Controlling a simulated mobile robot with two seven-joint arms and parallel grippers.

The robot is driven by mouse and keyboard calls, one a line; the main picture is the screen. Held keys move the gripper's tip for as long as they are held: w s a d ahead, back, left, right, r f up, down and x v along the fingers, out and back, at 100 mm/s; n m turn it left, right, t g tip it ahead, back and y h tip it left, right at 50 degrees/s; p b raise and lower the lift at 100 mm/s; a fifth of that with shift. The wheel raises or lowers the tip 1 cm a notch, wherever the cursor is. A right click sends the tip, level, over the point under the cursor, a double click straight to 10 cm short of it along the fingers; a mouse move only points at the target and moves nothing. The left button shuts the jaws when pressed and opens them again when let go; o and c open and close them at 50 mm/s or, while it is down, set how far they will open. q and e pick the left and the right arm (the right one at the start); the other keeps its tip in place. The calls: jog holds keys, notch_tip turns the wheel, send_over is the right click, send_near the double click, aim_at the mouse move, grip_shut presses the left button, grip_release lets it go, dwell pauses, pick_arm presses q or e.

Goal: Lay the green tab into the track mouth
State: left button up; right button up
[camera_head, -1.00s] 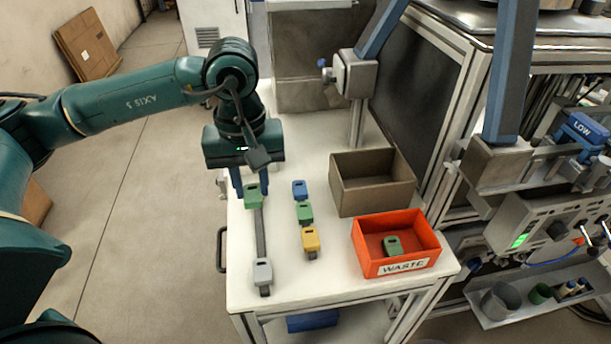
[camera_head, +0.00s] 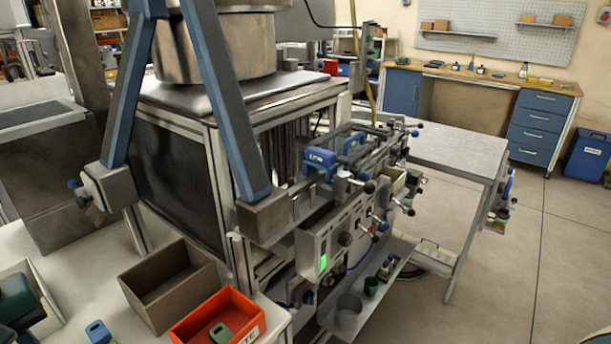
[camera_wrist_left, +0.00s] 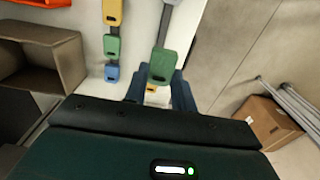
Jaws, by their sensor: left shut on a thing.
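In the left wrist view my left gripper (camera_wrist_left: 160,93) is shut on a green tab (camera_wrist_left: 162,65). A grey strip (camera_wrist_left: 165,27) runs from the tab to the top of the picture. I cannot tell whether the tab is clear of the white table. Beside it lies a column of a yellow tab (camera_wrist_left: 112,12), another green tab (camera_wrist_left: 111,46) and a blue tab (camera_wrist_left: 111,73); the blue one also shows in the head view (camera_head: 98,332). The head view does not show my gripper fingers. I cannot make out the track mouth on the machine (camera_head: 335,240). My right gripper is out of view.
A brown open box (camera_head: 170,285) and a red waste bin (camera_head: 215,318), holding a green tab (camera_head: 221,333), stand on the table. Blue struts (camera_head: 220,100) rise near the machine front, which carries a blue block marked LOW (camera_head: 319,165). Open floor (camera_head: 480,270) lies to the right.

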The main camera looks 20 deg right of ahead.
pick_arm(q)
jog(key=shift+f, duration=0.1)
jog(key=d+f+m, duration=0.1)
jog(key=f+m, duration=0.1)
jog(key=d+f+m, duration=0.3)
jog(key=f+m, duration=0.1)
jog(key=shift+w+d+f, duration=0.15)
jog(key=shift+w+d, duration=0.05)
jog(key=shift+d, duration=0.05)
jog(key=shift+s, duration=0.15)
dwell(0.7)
